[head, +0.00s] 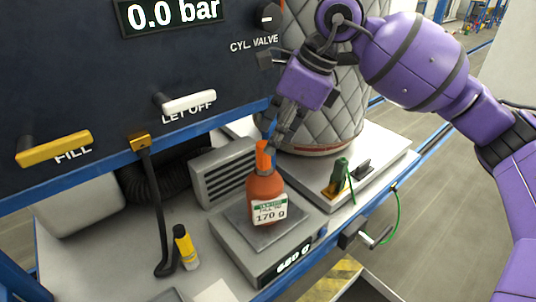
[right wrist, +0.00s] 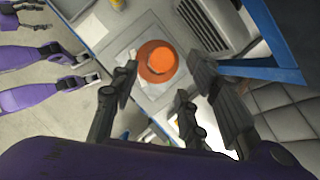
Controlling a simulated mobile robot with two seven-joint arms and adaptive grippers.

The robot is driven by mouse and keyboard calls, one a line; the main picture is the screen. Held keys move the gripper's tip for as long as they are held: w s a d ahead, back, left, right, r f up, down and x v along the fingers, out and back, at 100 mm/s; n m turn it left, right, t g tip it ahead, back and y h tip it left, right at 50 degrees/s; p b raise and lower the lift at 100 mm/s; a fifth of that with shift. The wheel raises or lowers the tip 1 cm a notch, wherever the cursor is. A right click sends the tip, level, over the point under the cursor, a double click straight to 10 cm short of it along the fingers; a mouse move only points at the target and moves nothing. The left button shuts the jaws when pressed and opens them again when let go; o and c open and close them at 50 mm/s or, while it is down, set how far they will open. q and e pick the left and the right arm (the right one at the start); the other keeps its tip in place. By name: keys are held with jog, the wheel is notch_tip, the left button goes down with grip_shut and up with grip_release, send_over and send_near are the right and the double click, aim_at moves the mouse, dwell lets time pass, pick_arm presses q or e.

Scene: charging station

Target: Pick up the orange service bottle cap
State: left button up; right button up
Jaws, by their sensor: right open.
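The orange service bottle (head: 266,196) stands upright on the scale (head: 281,246), with a white and green label reading 170 g. Its bright orange cap (head: 263,156) is on top. My right gripper (head: 268,136) is open and points down just above the cap, partly hiding its upper part in the head view. In the right wrist view the cap (right wrist: 157,57) shows from above, between and beyond the open fingers of my right gripper (right wrist: 163,65). I cannot tell whether a finger touches it.
The control panel (head: 90,90) with its fill lever (head: 54,149) and let-off lever (head: 188,102) rises close behind the bottle. A quilted cylinder (head: 330,120) stands at right. A yellow tube (head: 186,247) and black hook tool (head: 157,215) are left of the scale.

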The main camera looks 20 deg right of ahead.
aim_at(264, 155)
jog(key=x, duration=0.4)
jog(key=shift+a+f+p, duration=0.2)
jog(key=shift+a+p, duration=0.15)
jog(key=shift+w+a+f, duration=0.1)
jog(key=shift+w+f, duration=0.05)
jog(key=shift+f, duration=0.3)
jog(key=c, duration=1)
jog(key=shift+o, duration=0.2)
